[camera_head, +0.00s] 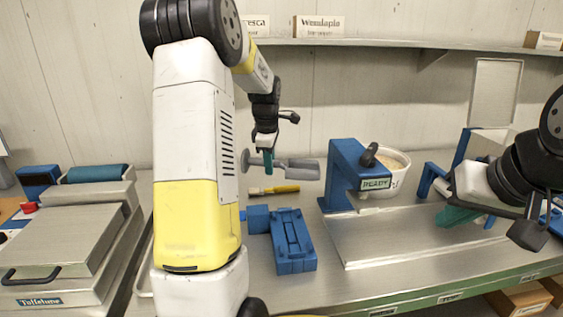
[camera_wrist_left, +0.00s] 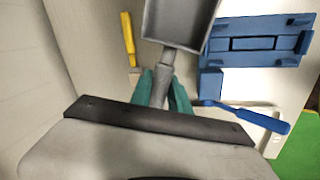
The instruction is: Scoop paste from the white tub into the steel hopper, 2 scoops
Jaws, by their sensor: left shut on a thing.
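My left gripper (camera_head: 268,162) is shut on the handle of a grey scoop (camera_head: 298,168), held above the counter left of the blue READY stand. In the left wrist view, the scoop (camera_wrist_left: 181,20) has a grey pan with no paste visible, and the teal fingers (camera_wrist_left: 162,92) close around its handle. A steel box (camera_head: 488,144), possibly the hopper, is partly hidden behind my right arm.
A blue fixture (camera_head: 292,242) and a yellow-handled tool (camera_head: 274,189) lie on the counter below the scoop. The blue READY stand (camera_head: 350,160) rises beside the tub. A steel machine (camera_head: 62,250) is at left. Bare steel plate (camera_head: 400,232) lies between the stand and my right gripper.

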